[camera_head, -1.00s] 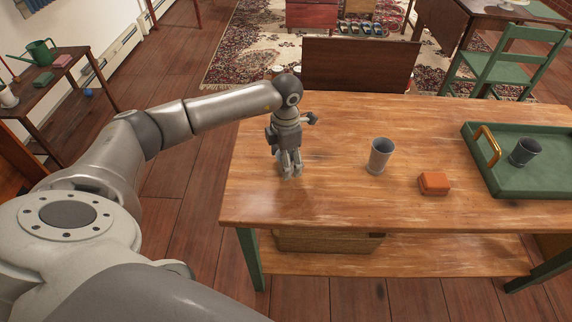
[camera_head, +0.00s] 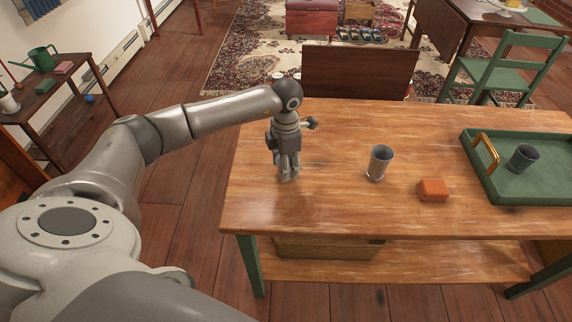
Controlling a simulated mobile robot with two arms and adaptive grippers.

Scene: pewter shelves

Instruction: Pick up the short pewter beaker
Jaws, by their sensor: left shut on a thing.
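My left gripper (camera_head: 288,177) points down close over the left part of the wooden table. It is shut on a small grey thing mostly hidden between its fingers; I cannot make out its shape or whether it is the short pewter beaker. A grey metal beaker (camera_head: 379,163) stands upright on the table to the right of the gripper, apart from it. A darker, shorter-looking grey cup (camera_head: 522,158) stands in the green tray (camera_head: 484,182) at the right. My right gripper is not in view.
The wooden table (camera_head: 330,215) has clear room in front of and around my left gripper. An orange box (camera_head: 432,190) lies right of the grey beaker. The tray has a raised brass-coloured handle (camera_head: 486,152). A dark wooden panel (camera_head: 358,73) stands behind the table.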

